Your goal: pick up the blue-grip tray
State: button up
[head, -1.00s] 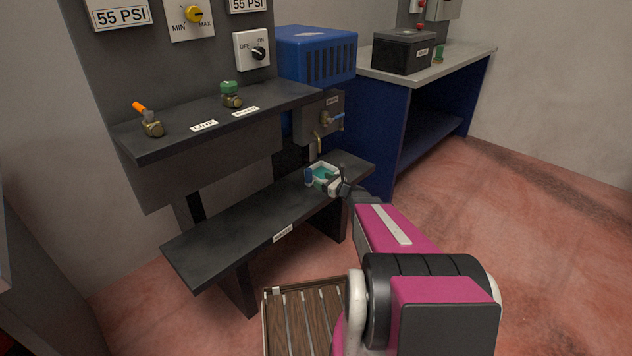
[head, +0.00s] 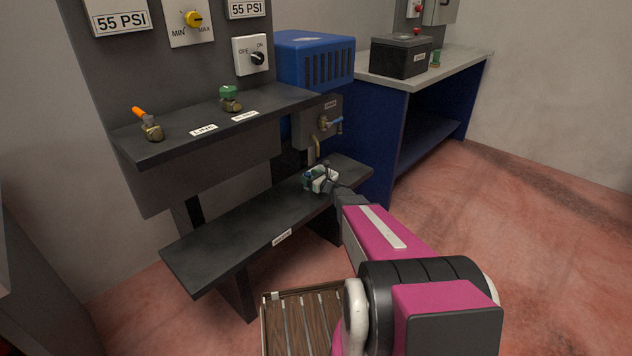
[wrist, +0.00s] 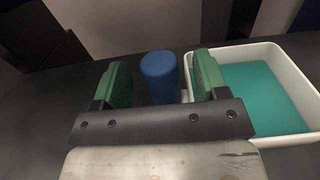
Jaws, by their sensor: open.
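The tray is a small white-rimmed box (wrist: 303,76) with a teal inside and an upright blue grip (wrist: 160,76) at its left side in the wrist view. It stands on the low black bench. My gripper (wrist: 158,84) is open, and its two green-padded fingers stand on either side of the blue grip with gaps showing. In the head view my gripper (head: 318,180) covers most of the tray, so little of the tray can be made out there.
The low black bench (head: 215,240) is otherwise clear. A valve with a blue lever (head: 332,123) and a brass spout hang just behind and above the gripper. A black shelf (head: 190,125) with two brass fittings overhangs the bench. A wooden slatted crate (head: 300,322) is on the floor.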

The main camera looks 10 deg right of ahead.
jog(key=shift+x, duration=0.85)
grip_shut()
